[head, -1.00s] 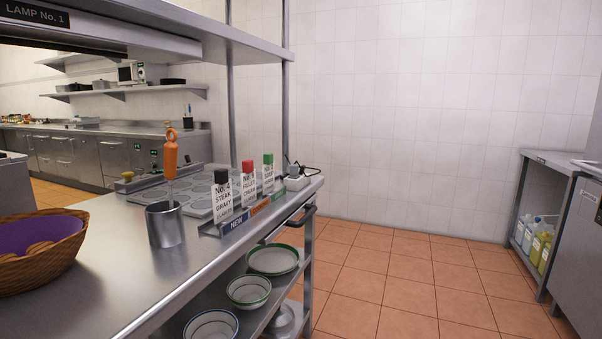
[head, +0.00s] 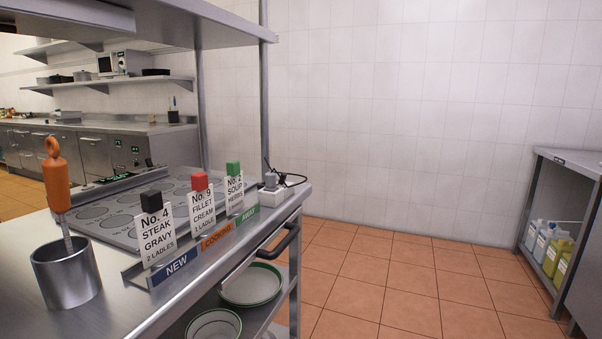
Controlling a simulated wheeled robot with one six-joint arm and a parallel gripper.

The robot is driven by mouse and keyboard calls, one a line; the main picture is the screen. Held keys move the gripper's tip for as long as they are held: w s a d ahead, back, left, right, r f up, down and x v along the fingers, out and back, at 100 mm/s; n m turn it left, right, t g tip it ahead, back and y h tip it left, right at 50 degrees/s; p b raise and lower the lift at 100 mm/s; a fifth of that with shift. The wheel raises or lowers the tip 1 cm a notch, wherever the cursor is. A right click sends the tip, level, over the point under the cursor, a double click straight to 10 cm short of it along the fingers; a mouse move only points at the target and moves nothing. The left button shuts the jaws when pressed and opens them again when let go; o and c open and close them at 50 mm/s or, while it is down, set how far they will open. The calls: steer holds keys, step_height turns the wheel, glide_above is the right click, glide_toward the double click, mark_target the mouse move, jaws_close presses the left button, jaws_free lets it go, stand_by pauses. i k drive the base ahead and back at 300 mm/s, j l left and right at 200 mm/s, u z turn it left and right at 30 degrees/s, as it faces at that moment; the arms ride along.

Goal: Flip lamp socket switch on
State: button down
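A small white socket block (head: 271,187) with a grey plug in it and a black cord sits at the far right end of the steel counter, behind the order cards. It is small in the picture, and I cannot make out its switch or which way it is set. The lamp sign seen earlier is out of view. My gripper is not in view.
The steel counter (head: 115,297) runs along the left, with a metal pot (head: 66,276) holding an orange-handled ladle (head: 55,178). Order cards (head: 156,235) stand in a rack along its edge. Tiled floor (head: 400,285) is open to the right; a steel cabinet (head: 570,165) stands beyond.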

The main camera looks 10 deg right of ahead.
mark_target(283, 175)
steer(key=i+l, duration=0.95)
steer(key=i, duration=0.25)
steer(key=u, duration=0.05)
